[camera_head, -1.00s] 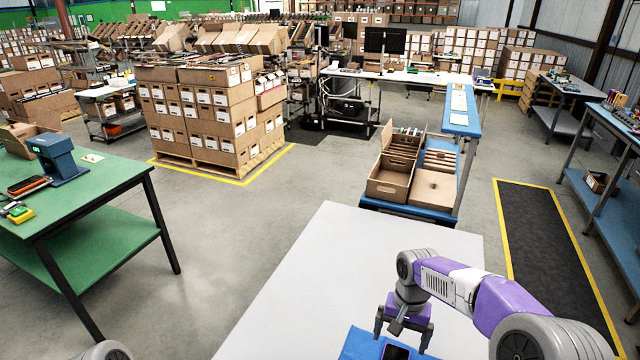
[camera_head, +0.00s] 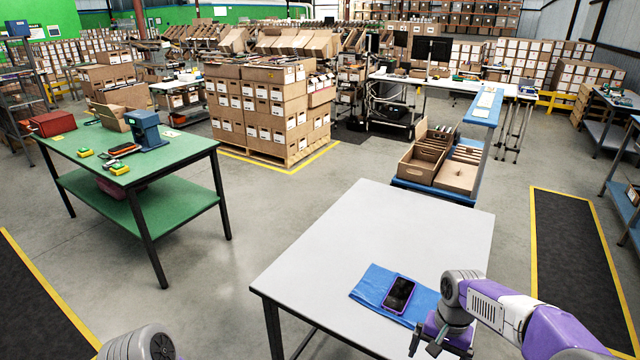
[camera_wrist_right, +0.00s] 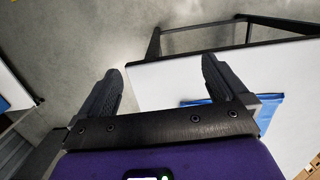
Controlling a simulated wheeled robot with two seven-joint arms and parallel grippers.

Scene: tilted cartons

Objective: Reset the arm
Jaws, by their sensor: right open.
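My right gripper (camera_head: 438,348) is open and empty at the lower right of the head view. It is beside the white table's near right edge, to the lower right of the blue cloth. My right arm comes in from the lower right. Of my left arm only a rounded grey joint shows at the bottom left; its gripper is out of view.
The white table (camera_head: 350,245) holds a blue cloth (camera_head: 368,285) with a dark-screened phone (camera_head: 398,294) in a purple case. A green table (camera_head: 185,160) with tools stands at left. Stacked cartons (camera_head: 270,115) and open boxes (camera_head: 420,168) stand beyond. The floor between the tables is clear.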

